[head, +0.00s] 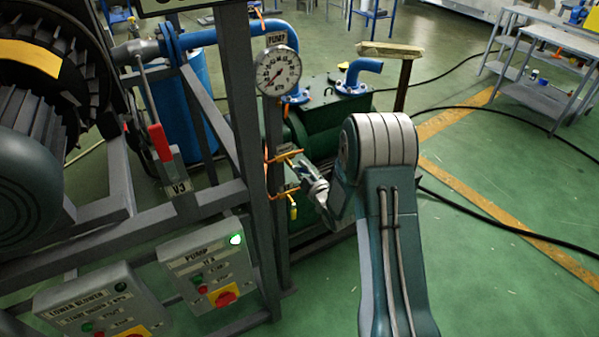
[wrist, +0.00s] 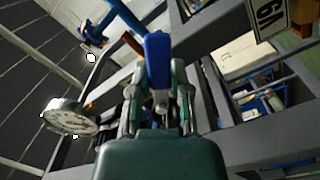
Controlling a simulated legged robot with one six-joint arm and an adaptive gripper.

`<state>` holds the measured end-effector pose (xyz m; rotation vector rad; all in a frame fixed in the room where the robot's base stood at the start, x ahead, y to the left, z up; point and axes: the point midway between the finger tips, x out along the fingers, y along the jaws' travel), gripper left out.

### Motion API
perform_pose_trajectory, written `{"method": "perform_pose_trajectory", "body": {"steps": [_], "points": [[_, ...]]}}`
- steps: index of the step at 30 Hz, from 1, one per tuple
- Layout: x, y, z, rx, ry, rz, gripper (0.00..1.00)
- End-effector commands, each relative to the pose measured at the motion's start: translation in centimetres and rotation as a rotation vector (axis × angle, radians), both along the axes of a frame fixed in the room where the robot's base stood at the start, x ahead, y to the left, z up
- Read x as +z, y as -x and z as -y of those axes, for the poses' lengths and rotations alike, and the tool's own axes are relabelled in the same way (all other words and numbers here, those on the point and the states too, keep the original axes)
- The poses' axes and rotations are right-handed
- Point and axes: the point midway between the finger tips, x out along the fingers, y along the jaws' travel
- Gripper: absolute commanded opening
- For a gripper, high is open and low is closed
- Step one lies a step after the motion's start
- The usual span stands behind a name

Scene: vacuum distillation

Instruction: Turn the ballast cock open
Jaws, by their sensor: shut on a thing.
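In the wrist view, a blue lever handle (wrist: 158,62) stands between the two fingers of my gripper (wrist: 160,88), and the fingers are shut on it. I take it to be the ballast cock's handle; no label on it can be read. In the head view, my gripper (head: 299,163) reaches left to the small brass fittings (head: 287,155) on the pipe by the grey post. The blue handle cannot be made out there, as my gripper covers that spot. How far the cock is turned cannot be told.
A round gauge (head: 278,71) hangs above my gripper. A yellow-handled cock (head: 293,211) sits just below it. The grey frame post (head: 245,130) stands close on the left. The green pump (head: 335,115) lies behind. Red-handled valve V3 (head: 160,142) is further left. Open floor lies right.

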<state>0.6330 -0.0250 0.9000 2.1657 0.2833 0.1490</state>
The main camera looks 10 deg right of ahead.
Motion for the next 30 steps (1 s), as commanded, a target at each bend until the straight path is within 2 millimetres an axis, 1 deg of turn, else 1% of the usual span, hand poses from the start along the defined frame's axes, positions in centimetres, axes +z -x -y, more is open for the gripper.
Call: {"method": "perform_pose_trajectory", "body": {"steps": [6, 15, 21, 30], "points": [[0.6, -0.2, 0.1, 0.003, 0.194, 0.052, 0.0], [1.2, -0.2, 0.3, 0.005, 0.399, 0.105, 0.0], [1.4, -0.2, 0.3, 0.006, 0.481, 0.127, 0.0], [1.5, -0.1, 0.3, 0.007, 0.522, 0.137, 0.0]]}}
